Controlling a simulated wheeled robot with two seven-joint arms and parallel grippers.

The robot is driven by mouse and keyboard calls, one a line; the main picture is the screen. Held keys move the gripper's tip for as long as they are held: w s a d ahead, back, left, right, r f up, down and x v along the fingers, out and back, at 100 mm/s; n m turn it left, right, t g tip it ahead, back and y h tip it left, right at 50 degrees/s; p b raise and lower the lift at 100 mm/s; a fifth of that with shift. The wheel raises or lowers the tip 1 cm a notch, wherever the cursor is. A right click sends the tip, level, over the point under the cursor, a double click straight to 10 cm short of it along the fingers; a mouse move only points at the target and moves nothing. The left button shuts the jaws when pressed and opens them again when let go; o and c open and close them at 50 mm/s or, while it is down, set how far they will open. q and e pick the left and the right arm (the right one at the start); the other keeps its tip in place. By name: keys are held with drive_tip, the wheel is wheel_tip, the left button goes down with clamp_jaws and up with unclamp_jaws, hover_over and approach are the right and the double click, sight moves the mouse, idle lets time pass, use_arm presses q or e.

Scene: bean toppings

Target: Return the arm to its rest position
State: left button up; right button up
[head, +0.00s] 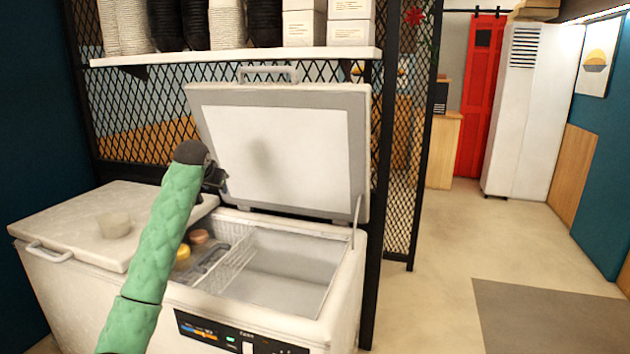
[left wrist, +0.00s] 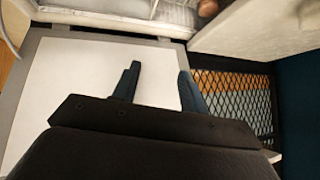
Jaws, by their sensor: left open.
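My left arm, in a green sleeve, reaches up from the lower left in the head view. Its left gripper (head: 215,178) is in front of the raised lid (head: 280,150) of a white chest freezer (head: 345,300). In the left wrist view the two dark fingers (left wrist: 160,88) stand apart with nothing between them. The lid's pale inner panel (left wrist: 75,85) fills much of that view behind them. I cannot tell whether the gripper touches the lid. My right gripper is not in view.
A yellow item (head: 183,252) and a brown one (head: 199,237) lie inside the open side. A shelf (head: 230,56) with stacked cups and boxes hangs above. The floor (head: 430,270) at right is clear.

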use_arm(q)
drive_tip(key=s+d+f, duration=0.6)
drive_tip(key=s+d, duration=0.1)
drive_tip(key=s, duration=0.4)
drive_tip(key=s+d+f+g, duration=0.2)
drive_tip(key=s+d+f, duration=0.1)
drive_tip(key=s+f, duration=1)
drive_tip(key=s+d+f+g+h+p, duration=0.1)
drive_tip(key=s+d+f+g, duration=0.1)
drive_tip(key=s+f, duration=1.1)
drive_tip(key=s+d+f+g+h+p, duration=0.1)
drive_tip(key=s+d+f+g, duration=0.2)
drive_tip(key=s+f, duration=0.9)
drive_tip(key=s+d, duration=0.1)
drive_tip(key=s, duration=1.8)
drive_tip(key=shift+s+d+f, duration=0.15)
drive_tip(key=shift+s+f, duration=0.15)
drive_tip(key=shift+f, duration=0.1)
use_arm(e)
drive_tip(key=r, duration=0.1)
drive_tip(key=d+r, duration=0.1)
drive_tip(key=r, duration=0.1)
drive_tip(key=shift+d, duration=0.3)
use_arm(q)
drive_tip(key=shift+n, duration=0.3)
